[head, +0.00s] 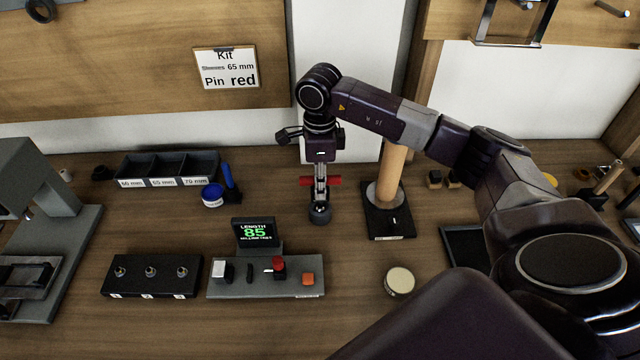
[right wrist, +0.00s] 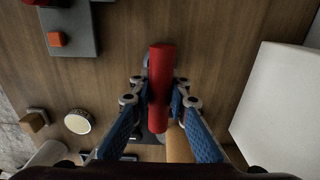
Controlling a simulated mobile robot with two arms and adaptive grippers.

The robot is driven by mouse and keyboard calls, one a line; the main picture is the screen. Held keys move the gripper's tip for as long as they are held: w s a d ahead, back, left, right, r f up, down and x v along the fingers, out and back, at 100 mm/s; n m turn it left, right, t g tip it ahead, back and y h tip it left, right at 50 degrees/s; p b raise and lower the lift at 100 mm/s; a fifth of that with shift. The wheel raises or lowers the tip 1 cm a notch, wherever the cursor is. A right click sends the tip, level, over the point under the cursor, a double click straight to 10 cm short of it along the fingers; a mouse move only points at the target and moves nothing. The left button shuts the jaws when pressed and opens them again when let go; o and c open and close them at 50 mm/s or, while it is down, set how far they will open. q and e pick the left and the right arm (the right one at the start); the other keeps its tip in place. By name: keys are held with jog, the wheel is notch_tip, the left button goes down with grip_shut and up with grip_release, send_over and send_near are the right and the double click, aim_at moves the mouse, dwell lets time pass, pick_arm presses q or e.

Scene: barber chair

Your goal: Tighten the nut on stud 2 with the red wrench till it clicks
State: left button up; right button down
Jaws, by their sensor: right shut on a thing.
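My right gripper (head: 320,185) points down over the middle of the bench. It is shut on the red wrench (head: 334,181), whose red bar shows crosswise between the fingers. In the right wrist view the red wrench (right wrist: 161,75) lies between the two blue-padded fingers (right wrist: 160,110). A dark round piece (head: 320,214) shows just below the fingertips; I cannot tell whether it belongs to the wrench. A black block (head: 150,290) with three studs stands front left, apart from the gripper. Its middle stud (head: 150,271) is upright; its label and nut are too small to make out. My left gripper is not in view.
A grey gauge box (head: 250,291) with a display reading 85 stands right of the stud block. A dark stand with a wooden post (head: 391,165) is close right of the gripper. A round tin (head: 399,280) sits in front.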

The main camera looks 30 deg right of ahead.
jog(key=c, duration=1.8)
grip_release()
jog(key=shift+o, duration=0.2)
notch_tip(320, 180, up, 12)
jog(key=shift+r, duration=0.1)
